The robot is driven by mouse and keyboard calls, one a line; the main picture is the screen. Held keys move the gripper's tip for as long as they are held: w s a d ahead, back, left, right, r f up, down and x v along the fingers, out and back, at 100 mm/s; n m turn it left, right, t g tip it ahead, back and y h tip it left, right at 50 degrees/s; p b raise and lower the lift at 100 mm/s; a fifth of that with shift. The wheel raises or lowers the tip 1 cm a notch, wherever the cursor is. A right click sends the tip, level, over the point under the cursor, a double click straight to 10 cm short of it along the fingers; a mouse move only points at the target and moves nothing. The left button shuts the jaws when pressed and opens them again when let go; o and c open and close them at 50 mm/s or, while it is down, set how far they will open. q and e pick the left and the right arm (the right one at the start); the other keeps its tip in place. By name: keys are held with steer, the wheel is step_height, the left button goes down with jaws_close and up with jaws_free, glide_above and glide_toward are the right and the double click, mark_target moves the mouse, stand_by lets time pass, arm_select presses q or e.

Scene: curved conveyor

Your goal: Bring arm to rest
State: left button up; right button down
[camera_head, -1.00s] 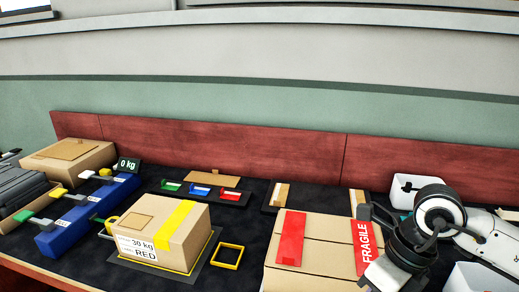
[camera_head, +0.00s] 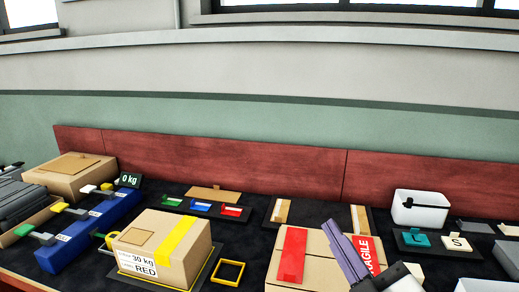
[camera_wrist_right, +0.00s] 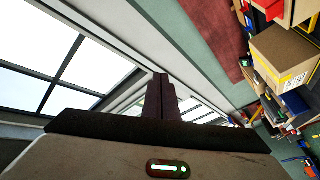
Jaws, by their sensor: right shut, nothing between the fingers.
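My right gripper (camera_head: 337,232) shows at the lower right of the head view, its purple-grey fingers pointing up and left in front of the fragile-labelled cardboard box (camera_head: 325,258). It hides part of that box. In the right wrist view the right gripper's fingers (camera_wrist_right: 160,90) are together with nothing between them, and windows and the wall lie beyond. I cannot tell the gap between the gripper and the box. My left gripper is not in view.
A cardboard box marked 30 kg and RED (camera_head: 150,238) stands on the dark table. A blue rack (camera_head: 85,238) is at left. A white bin (camera_head: 420,212) and small teal and S-marked pieces are at right. A yellow frame (camera_head: 229,272) lies between the boxes.

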steer(key=s+d+f+m+g+h, duration=0.3)
steer(key=d+f+g, duration=0.1)
steer(key=f, duration=0.5)
steer(key=s+d+f+m+g+h, duration=0.3)
steer(key=d+f+m, duration=0.1)
steer(key=f, duration=0.5)
steer(key=s+f+m+g+y, duration=0.1)
steer(key=s+f+g, duration=0.45)
steer(key=s, duration=0.35)
steer(key=s+f+m+g, duration=0.1)
steer(key=s+f+g, duration=0.3)
steer(key=s+f, duration=0.45)
steer(key=w+a+f+t+y, duration=0.1)
steer(key=a+f+t, duration=0.1)
steer(key=f, duration=0.3)
steer(key=w+a+f+t+y, duration=0.1)
steer(key=a+f+t, duration=0.1)
steer(key=f, duration=0.3)
steer(key=shift+w+a+f+t, duration=0.2)
steer(key=shift+w+f+t, duration=0.1)
steer(key=shift+t, duration=0.45)
